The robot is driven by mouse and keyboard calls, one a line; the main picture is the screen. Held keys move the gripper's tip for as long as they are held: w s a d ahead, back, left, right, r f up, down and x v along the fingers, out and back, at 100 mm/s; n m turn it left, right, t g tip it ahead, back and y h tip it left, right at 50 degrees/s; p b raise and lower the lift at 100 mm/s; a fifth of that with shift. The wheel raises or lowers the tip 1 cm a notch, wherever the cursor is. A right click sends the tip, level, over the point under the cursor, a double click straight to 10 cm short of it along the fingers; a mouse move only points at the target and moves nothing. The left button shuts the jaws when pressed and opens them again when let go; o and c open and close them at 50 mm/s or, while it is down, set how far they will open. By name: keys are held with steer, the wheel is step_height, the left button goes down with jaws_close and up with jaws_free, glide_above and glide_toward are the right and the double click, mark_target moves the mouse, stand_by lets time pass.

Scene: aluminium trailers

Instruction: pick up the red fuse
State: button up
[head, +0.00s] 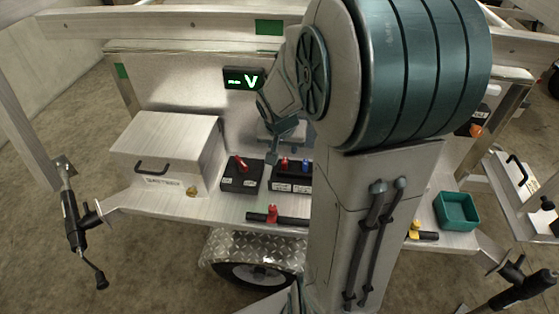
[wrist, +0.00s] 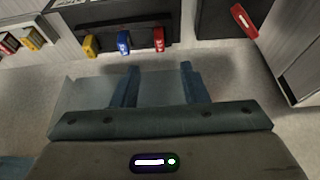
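The red fuse (head: 284,163) stands upright in a black holder (head: 290,186) on the trailer shelf, beside a blue fuse (head: 305,166). In the wrist view the red fuse (wrist: 158,38) is at the right end of the row, with the blue (wrist: 123,42) and a yellow fuse (wrist: 90,45) to its left. My gripper (wrist: 158,84) is open with nothing between its fingers. In that view the fingers point towards the holder and appear apart from the fuses. In the head view my arm hides part of the holder's surroundings and most of the gripper.
A black box with a red lever (head: 240,164) stands left of the holder, near a metal case (head: 165,150). A red-handled bar (head: 272,214) lies at the front edge. A green tray (head: 456,211) is at right. The wrist view shows further coloured pieces (wrist: 35,38) at left.

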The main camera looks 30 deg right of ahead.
mark_target(285, 159)
steer(key=b+x, duration=0.2)
steer(key=x, duration=0.8)
steer(key=shift+w+d+f, duration=0.2)
steer(key=shift+w, duration=0.05)
jaws_close()
